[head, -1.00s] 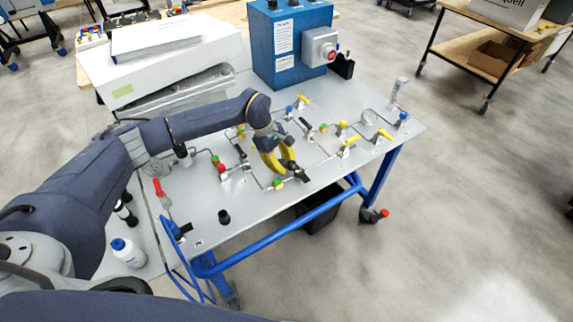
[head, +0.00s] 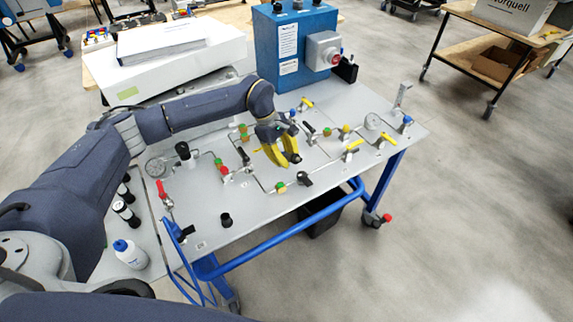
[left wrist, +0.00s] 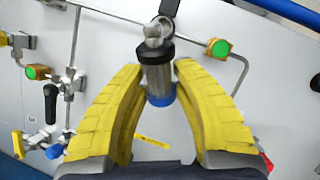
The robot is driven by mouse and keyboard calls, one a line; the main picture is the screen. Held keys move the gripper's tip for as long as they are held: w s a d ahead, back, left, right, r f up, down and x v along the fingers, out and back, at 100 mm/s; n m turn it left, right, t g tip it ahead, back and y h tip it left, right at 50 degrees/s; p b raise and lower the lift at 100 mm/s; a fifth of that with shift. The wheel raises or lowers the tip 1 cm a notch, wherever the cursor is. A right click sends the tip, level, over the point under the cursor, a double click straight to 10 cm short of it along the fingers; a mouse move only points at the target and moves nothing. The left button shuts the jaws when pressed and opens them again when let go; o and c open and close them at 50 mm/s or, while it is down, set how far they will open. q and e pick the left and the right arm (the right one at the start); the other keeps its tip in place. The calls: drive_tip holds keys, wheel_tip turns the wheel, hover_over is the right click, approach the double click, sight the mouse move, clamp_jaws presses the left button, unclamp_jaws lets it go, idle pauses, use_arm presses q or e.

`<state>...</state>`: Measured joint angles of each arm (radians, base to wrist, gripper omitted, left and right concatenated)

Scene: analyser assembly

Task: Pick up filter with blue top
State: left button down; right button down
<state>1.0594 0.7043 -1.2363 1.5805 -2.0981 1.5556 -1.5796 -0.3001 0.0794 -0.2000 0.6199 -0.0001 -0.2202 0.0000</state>
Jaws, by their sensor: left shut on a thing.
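The filter with the blue top shows in the left wrist view as a grey metal cylinder (left wrist: 157,75) with a blue end (left wrist: 162,98). It sits between the two yellow fingers of my left gripper (left wrist: 159,68), which are shut on it near their tips. In the head view my left gripper (head: 289,160) points down over the middle of the panel table. The filter is mostly hidden there by the fingers, and I cannot tell whether it is clear of its fitting. My right gripper is not in view.
The grey panel table (head: 235,205) carries pipes, valves with yellow, red and black handles, and a round gauge (head: 371,121). A blue box with a red button (head: 285,50) stands at the back. A white bottle (head: 129,255) stands at the front left.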

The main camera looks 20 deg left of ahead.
use_arm(q)
wheel_tip(320, 180, up, 14)
drive_tip(key=r, duration=0.1)
drive_tip(key=s+a+f+m+g+y, duration=0.1)
drive_tip(key=s+f+m+g+y, duration=0.1)
drive_tip(key=s+m, duration=0.55)
drive_tip(key=s+a+f+m+g+y, duration=0.1)
drive_tip(key=s+f+m+g+y, duration=0.15)
drive_tip(key=s+m, duration=0.5)
wheel_tip(320, 180, up, 4)
drive_tip(key=n+t+h, duration=0.5)
drive_tip(key=n, duration=1)
hover_over(286, 153)
drive_tip(key=shift+s+d+r+g+y, duration=0.1)
drive_tip(key=shift+r+g+y, duration=0.1)
drive_tip(key=shift+g+y, duration=0.05)
